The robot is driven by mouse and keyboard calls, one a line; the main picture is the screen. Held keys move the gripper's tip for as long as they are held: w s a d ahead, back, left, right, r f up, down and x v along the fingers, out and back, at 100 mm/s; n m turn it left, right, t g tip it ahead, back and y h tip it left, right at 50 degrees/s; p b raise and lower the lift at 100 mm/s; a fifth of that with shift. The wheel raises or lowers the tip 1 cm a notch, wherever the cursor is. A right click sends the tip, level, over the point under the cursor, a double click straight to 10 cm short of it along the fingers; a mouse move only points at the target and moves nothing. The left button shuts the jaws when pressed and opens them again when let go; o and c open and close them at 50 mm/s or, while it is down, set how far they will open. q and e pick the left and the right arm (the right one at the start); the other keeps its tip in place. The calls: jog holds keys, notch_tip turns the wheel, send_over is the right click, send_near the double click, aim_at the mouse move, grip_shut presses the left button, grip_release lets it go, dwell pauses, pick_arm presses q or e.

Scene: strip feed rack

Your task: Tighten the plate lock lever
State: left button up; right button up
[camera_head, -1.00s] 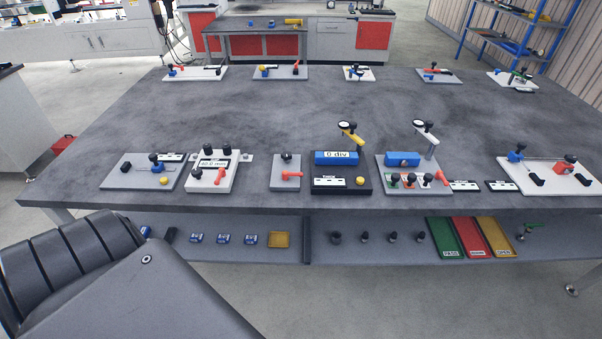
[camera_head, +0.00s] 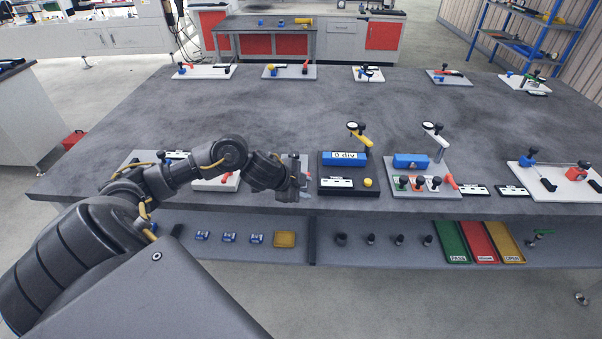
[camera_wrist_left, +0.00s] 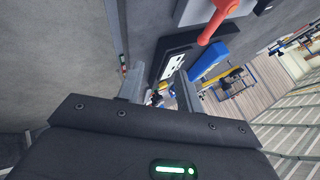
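The red lever (camera_wrist_left: 222,18) shows large at the top of the left wrist view, with part of its small grey plate (camera_wrist_left: 192,12). In the head view my left arm covers most of that plate and its lever; I take this to be the plate lock lever. My left gripper (camera_head: 298,187) is over that plate near the table's front edge. In the left wrist view its two fingers (camera_wrist_left: 158,92) stand apart with nothing held between them. The lever is beyond the fingertips, and I see no contact. My right gripper is not in view.
Right of the gripper stands a black plate (camera_head: 350,188) with a blue block (camera_head: 346,158) and a raised dial gauge (camera_head: 353,127). Left of it, a white plate (camera_head: 215,185) is partly behind my arm. The table's middle (camera_head: 300,115) is clear.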

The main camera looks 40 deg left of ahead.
pick_arm(q)
jog(key=a+r+y, duration=0.1)
jog(key=a+r, duration=0.5)
jog(key=a, duration=0.1)
jog(key=shift+g, duration=0.4)
jog(key=x, duration=1)
jog(key=shift+s+d+f, duration=0.1)
jog(key=shift+s+f, duration=0.05)
jog(key=shift+f, duration=0.35)
jog(key=shift+c, duration=0.5)
grip_shut()
